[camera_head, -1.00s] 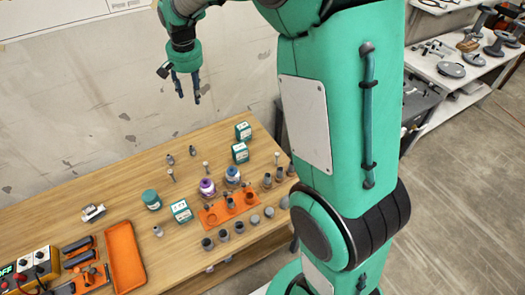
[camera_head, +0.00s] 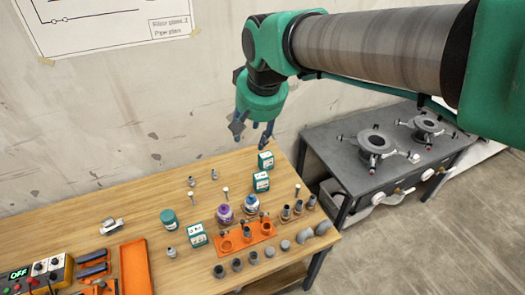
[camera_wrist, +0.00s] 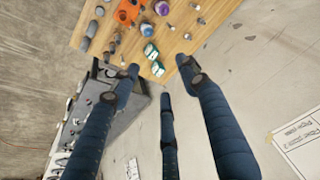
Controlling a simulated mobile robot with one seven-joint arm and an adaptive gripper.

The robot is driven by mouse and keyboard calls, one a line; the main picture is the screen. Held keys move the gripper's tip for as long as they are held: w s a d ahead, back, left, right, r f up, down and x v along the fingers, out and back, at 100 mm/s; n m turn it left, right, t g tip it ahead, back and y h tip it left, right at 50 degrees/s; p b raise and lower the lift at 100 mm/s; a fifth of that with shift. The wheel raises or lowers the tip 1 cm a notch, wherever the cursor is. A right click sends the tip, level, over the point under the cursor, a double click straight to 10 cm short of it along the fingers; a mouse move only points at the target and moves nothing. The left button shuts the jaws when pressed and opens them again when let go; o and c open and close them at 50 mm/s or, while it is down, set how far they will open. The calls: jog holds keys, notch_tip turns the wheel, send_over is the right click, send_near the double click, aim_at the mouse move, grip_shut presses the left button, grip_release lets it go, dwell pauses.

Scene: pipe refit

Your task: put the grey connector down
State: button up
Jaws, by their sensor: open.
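My gripper (camera_head: 253,133) is open and empty, raised in front of the wall near the back right of the wooden table. Its spread blue fingers also show in the wrist view (camera_wrist: 160,78), with nothing between them. Several grey connectors stand along the table's front right. Among them are a short grey connector (camera_head: 253,257), a light grey one (camera_head: 285,245), a dark upright one (camera_head: 298,207) and a curved grey elbow (camera_head: 323,228). I cannot tell which of these is the task's grey connector. None touches my gripper.
An orange holder (camera_head: 232,243) sits amid the connectors. Teal-white boxes (camera_head: 261,182), a purple-topped jar (camera_head: 225,214) and a blue-topped jar (camera_head: 252,204) stand nearby. An orange tray (camera_head: 135,268) lies left. A dark bench (camera_head: 345,150) stands right. The table's back left is mostly clear.

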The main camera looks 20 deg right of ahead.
jog(key=s+f+n+t, duration=0.1)
jog(key=s+f, duration=0.1)
jog(key=s, duration=1.4)
jog(key=shift+s+d+f+n, duration=0.25)
jog(key=shift+s+d+n, duration=0.15)
jog(key=shift+d, duration=0.05)
jog(key=shift+f, duration=0.15)
notch_tip(320, 180, down, 7)
jog(key=b, duration=0.7)
jog(key=shift+o, duration=0.6)
